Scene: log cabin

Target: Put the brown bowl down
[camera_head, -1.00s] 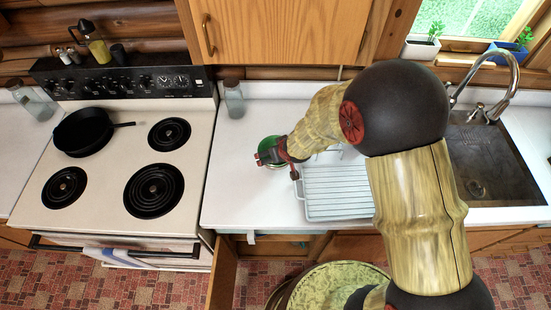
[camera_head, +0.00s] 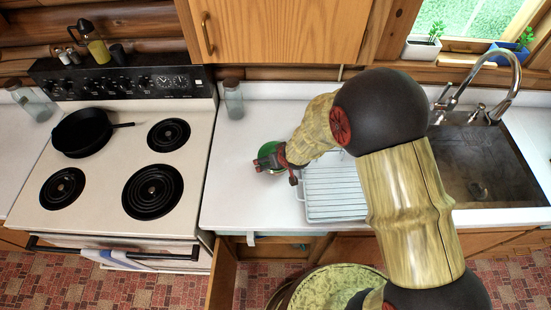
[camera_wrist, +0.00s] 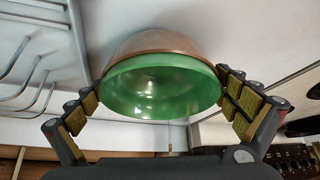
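The brown bowl (camera_wrist: 165,45) shows in the wrist view with a brown outside and a green inside. My gripper (camera_wrist: 160,92) has one finger on each side of it, and the pads appear to press on its sides. In the head view the bowl's green part (camera_head: 272,147) shows just behind my gripper (camera_head: 268,162), over the white counter (camera_head: 235,190) between stove and rack. Much of the bowl is hidden there by my gripper. I cannot tell whether its base touches the counter.
A wire dish rack (camera_head: 335,195) stands close to the right of my gripper. A glass bottle (camera_head: 233,98) stands at the back of the counter. The stove (camera_head: 110,215) with a black pan (camera_head: 82,132) is left, the sink (camera_head: 475,165) right. The counter's front left is clear.

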